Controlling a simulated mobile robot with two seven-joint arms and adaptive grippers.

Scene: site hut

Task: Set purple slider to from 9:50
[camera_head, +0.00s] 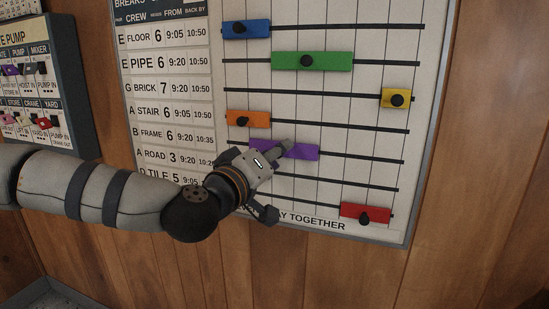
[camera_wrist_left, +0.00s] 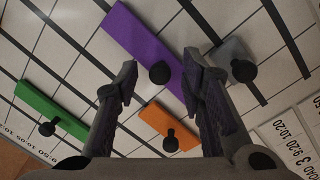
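The purple slider (camera_head: 300,152) is a flat bar on a rail of the white break board (camera_head: 350,185), level with the lower middle rows. My left gripper (camera_head: 277,180) is in front of its left part and hides its knob in the head view. In the left wrist view the purple slider (camera_wrist_left: 140,38) shows its black knob (camera_wrist_left: 160,72) between the two fingertips. The fingers (camera_wrist_left: 160,88) stand apart with a gap on both sides of the knob; I cannot tell their depth from it. My right gripper is not in view.
Neighbouring sliders are orange (camera_head: 259,119), green (camera_head: 328,62), blue (camera_head: 258,28), yellow (camera_head: 388,97) and red (camera_head: 377,213). A grey slider (camera_wrist_left: 232,48) shows beside the right finger in the wrist view. A pump panel (camera_head: 68,75) hangs at left. The rail right of purple looks clear.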

